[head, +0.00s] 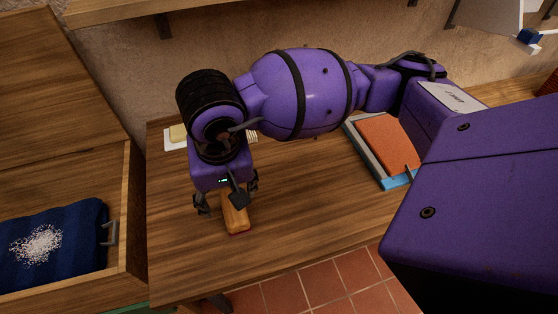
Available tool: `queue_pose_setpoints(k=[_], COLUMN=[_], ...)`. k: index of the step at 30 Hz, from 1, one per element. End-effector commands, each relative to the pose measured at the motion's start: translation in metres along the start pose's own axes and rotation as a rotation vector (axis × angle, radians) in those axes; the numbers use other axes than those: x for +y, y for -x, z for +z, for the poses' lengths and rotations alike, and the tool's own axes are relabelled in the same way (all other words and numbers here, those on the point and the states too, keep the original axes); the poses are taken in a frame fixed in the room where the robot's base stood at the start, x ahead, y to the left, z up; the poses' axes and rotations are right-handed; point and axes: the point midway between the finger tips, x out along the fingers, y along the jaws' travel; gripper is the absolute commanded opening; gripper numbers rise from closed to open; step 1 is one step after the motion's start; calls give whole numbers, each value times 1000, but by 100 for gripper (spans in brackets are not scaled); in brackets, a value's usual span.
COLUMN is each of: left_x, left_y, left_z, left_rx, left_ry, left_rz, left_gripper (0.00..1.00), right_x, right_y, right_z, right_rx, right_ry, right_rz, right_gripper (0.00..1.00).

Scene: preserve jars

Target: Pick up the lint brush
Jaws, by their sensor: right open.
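An orange-brown wooden object with a reddish end, which looks like the lint brush (236,221), lies on the wooden table (290,220) near its front edge. My right gripper (227,202) points down over its far part, with its fingers apart. The gripper hides the far end of the brush. I cannot tell whether the fingers touch it. My left gripper is not in view.
At left, an open wooden drawer or box (128,215) holds a dark blue cloth (75,224) with white specks. A pale block on a white piece (174,144) sits behind my gripper. An orange-covered item (388,142) lies at right. The table between is clear.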

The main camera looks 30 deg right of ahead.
Motion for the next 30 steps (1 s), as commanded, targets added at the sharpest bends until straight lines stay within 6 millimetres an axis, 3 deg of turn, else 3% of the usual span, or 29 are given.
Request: queue_pose_setpoints(k=[4,12,21,29,30], left_x=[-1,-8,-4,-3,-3], left_y=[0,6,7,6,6], left_z=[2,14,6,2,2], left_rx=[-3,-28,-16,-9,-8], left_ry=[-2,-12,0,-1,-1], left_rz=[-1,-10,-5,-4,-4], left_gripper=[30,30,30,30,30], right_x=[8,10,12,12,12], right_y=[-4,-34,-74,-77,-77], right_z=[-3,-1,-1,-1,-1], right_rx=[10,4,7,8,8], right_ry=[63,63,62,64,64], right_rz=[38,37,34,33,33], right_gripper=[61,61,61,61,57])
